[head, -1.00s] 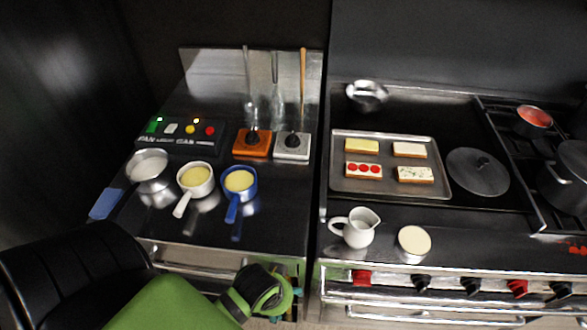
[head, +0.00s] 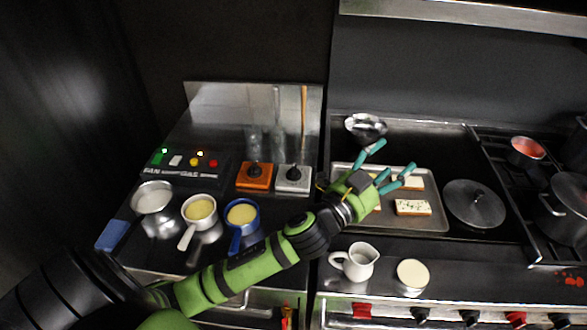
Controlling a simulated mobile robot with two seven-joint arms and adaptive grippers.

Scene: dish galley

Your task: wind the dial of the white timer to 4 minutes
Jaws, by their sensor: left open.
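The white timer (head: 293,179) is a pale square block with a dark dial on top. It stands at the back of the left counter, just right of an orange timer (head: 254,176) of the same shape. The marks on its dial are too small to read. My left gripper (head: 384,167) is open, with teal fingertips spread and nothing between them. It is above the baking tray, to the right of the white timer and apart from it. My right gripper is not in view.
The baking tray (head: 440,222) holds topped bread slices, partly hidden by my left gripper. A white jug (head: 357,262) and a pale round-topped pot (head: 412,274) stand in front. A white pan (head: 199,210) and a blue pan (head: 242,216) stand left of my arm. Utensils stand behind the timers.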

